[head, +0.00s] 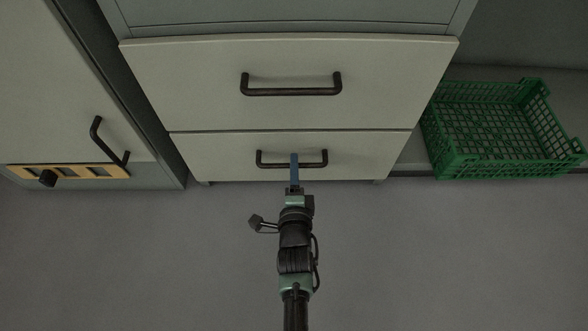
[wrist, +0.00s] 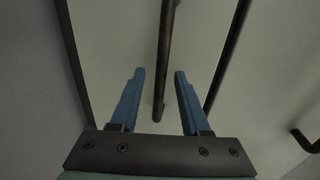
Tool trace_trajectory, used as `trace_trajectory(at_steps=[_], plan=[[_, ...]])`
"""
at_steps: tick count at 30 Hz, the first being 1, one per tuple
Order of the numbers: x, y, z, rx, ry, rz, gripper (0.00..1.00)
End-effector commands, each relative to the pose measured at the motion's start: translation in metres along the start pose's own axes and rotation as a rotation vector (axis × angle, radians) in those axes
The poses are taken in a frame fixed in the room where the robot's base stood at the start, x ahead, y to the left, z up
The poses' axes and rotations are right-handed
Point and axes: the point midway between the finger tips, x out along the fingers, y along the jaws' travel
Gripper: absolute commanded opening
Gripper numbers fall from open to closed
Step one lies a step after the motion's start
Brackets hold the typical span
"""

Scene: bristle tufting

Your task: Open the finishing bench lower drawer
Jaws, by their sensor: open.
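The lower drawer (head: 220,157) has a pale front and sits flush beneath the upper drawer, with no visible gap showing it open. Its dark bar handle (head: 312,164) runs horizontally across the middle. My gripper (head: 294,156) is in front of this handle, its blue fingers overlapping the handle's middle in the head view. In the wrist view the two blue fingers (wrist: 159,74) are apart, and the dark handle bar (wrist: 165,60) shows between them, closer to neither clearly. Whether the fingers touch the bar cannot be told.
The upper drawer (head: 200,80) with its own dark handle (head: 292,91) is above. A green crate (head: 455,160) stands on the right. A cabinet with a dark handle (head: 103,141) and a yellow panel (head: 75,171) is on the left. The grey floor (head: 430,260) in front is clear.

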Motion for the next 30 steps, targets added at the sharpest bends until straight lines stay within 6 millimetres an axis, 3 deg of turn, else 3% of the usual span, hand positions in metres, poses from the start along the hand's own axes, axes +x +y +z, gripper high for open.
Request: trace_trajectory(at_steps=[6, 15, 23, 30], plan=[[0.016, 0.0, 0.0, -0.001, -0.001, 0.0, 0.46], [0.017, -0.001, 0.0, 0.0, 0.0, 0.0, 0.46], [0.017, -0.001, 0.0, 0.0, 0.0, 0.0, 0.0], [0.017, -0.001, 0.0, 0.0, 0.0, 0.0, 0.0]])
